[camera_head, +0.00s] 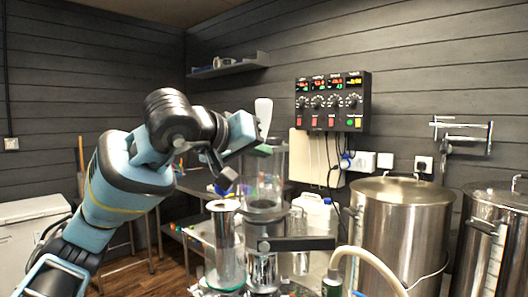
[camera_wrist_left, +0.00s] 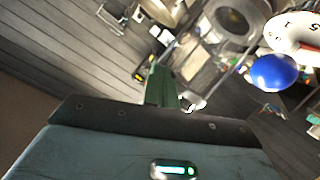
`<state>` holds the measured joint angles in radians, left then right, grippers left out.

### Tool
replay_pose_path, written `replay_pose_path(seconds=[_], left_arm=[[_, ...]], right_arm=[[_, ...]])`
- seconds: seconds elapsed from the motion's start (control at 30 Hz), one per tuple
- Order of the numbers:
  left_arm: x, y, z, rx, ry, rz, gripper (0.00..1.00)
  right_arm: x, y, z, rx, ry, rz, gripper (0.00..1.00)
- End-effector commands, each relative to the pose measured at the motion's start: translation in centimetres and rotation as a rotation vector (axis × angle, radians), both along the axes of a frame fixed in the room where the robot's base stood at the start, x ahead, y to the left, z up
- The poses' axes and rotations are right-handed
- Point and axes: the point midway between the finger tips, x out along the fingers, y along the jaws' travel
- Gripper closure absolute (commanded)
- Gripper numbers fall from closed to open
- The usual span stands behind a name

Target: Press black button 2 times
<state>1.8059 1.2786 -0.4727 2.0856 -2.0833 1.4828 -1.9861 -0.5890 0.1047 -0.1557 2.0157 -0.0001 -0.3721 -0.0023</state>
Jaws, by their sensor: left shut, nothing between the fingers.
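The control panel (camera_head: 333,101) on the wall is a black box with lit displays, a row of black knobs, and red and green switches. I cannot tell which part of it is the black button. My left gripper (camera_head: 273,141) is left of and below the panel, apart from it, by the top of a clear cylinder. In the left wrist view its dark green fingers (camera_wrist_left: 161,84) are together with nothing between them. My right gripper does not show.
Clear cylinders (camera_head: 265,178) stand below my left gripper. Steel kettles (camera_head: 400,225) stand at the right. A shelf (camera_head: 228,66) is on the back wall. A blue round object (camera_wrist_left: 274,72) and a white dial (camera_wrist_left: 296,32) show in the wrist view.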

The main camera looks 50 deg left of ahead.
Motion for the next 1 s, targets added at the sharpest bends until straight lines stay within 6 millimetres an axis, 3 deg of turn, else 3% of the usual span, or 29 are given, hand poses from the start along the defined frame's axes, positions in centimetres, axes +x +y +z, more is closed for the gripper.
replay_pose_path(seconds=[1.0], left_arm=[[-1.7,-1.9,0.1,0.002,-0.001,-0.001,1.0]], right_arm=[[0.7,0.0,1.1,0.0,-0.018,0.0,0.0]])
